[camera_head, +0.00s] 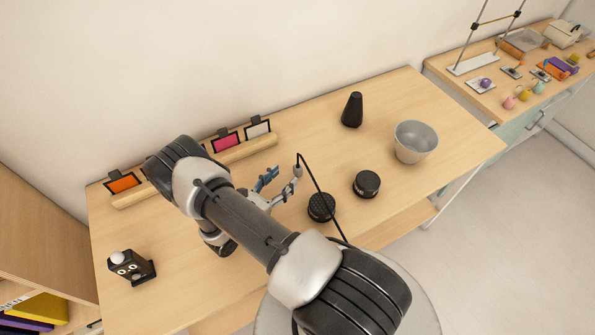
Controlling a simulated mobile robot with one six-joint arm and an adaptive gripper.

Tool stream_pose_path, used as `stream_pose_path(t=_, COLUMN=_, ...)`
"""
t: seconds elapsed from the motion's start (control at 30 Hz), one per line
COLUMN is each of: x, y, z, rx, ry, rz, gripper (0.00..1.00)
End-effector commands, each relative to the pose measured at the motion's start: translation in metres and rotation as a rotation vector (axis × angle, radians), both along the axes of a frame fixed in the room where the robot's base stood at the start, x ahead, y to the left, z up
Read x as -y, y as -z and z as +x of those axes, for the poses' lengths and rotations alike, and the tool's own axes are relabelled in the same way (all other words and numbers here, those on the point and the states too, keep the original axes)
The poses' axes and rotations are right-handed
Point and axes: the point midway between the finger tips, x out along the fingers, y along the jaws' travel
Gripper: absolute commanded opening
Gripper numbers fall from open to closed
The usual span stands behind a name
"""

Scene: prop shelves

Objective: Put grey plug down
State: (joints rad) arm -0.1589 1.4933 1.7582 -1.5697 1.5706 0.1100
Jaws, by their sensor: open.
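My gripper (279,180) is over the middle of the wooden table (380,120), its fingers pointing to the upper right. Its jaws are open, with a blue part showing on the left side. A small light grey piece, which looks like the grey plug (298,171), is at the fingertips, at the end of a thin black cable (318,184). I cannot tell whether it touches a finger or rests on the table. The cable bends and runs down to the right behind my arm. My arm hides part of the table.
Two round black pucks (367,184) (321,206) stand right of my gripper. A black cone (353,109) and a grey bowl (415,141) stand farther back. A wooden rail with orange (123,184), pink (227,142) and white cards lies along the wall. A black box with eyes (131,267) sits front left.

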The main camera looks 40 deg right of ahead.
Motion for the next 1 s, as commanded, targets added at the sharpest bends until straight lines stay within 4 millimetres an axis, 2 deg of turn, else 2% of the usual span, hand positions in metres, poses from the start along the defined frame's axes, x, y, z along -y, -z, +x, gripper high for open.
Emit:
stream_pose_path(t=0.1, x=0.020, y=0.000, z=0.002, rx=0.001, ry=0.004, rz=-0.001, gripper=0.53)
stream_pose_path(t=0.37, x=0.038, y=0.002, z=0.005, rx=0.001, ry=0.003, rz=-0.001, gripper=0.53)
stream_pose_path(t=0.6, x=0.073, y=0.005, z=0.011, rx=0.000, ry=0.004, rz=0.000, gripper=0.53)
stream_pose_path(t=0.73, x=0.081, y=0.004, z=0.012, rx=0.000, ry=0.001, rz=0.000, gripper=0.53)
stream_pose_path(t=0.93, x=0.081, y=0.004, z=0.013, rx=0.000, ry=0.000, rz=0.000, gripper=0.53)
stream_pose_path(t=1.0, x=0.081, y=0.004, z=0.013, rx=0.000, ry=0.000, rz=0.000, gripper=0.49)
